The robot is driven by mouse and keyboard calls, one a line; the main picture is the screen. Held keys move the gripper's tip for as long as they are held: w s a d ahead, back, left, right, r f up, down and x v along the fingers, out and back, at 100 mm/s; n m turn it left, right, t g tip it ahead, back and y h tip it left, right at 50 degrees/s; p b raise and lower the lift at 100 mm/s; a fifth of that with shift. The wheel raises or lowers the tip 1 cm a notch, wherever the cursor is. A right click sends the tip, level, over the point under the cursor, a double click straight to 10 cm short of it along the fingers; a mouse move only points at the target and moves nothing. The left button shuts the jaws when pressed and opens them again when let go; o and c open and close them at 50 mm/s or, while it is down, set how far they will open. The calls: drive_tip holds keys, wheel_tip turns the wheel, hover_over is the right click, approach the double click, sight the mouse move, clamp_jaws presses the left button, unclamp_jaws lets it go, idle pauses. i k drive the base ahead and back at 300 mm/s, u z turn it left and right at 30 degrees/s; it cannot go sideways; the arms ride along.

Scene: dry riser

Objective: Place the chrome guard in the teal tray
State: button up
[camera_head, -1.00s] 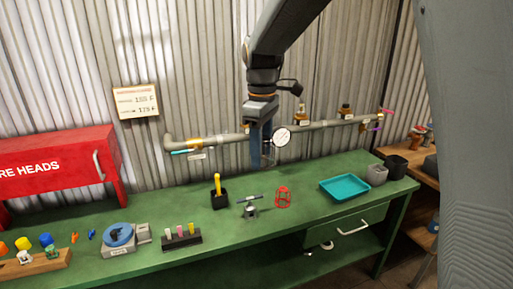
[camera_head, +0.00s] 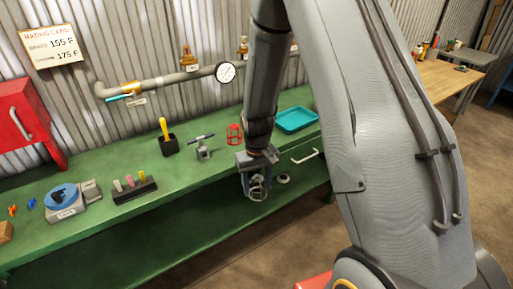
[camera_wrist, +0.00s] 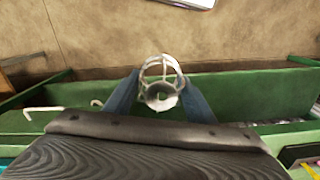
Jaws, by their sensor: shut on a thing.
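The chrome guard (camera_head: 257,186) is a small silvery wire cage. My gripper (camera_head: 256,182) is shut on it and holds it in the air at the front of the green bench, by the drawer side. In the wrist view the guard (camera_wrist: 160,84) sits between the two blue-grey fingers of my gripper (camera_wrist: 160,95). The teal tray (camera_head: 297,119) lies on the bench top to the right of and behind my gripper, and its inside looks empty. My forearm passes close to its left side.
A red cage guard (camera_head: 234,135) stands on the bench left of my arm, near a grey vise-like stand (camera_head: 204,150). A black holder with a yellow-handled tool (camera_head: 166,138) is farther left. A pipe with a gauge (camera_head: 225,72) runs along the wall.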

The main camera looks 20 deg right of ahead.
sight(294, 121)
drive_tip(key=z, duration=2.45)
drive_tip(key=i, duration=1.75)
drive_tip(key=u, duration=2.3)
drive_tip(key=i, duration=0.1)
drive_tip(key=u, duration=0.75)
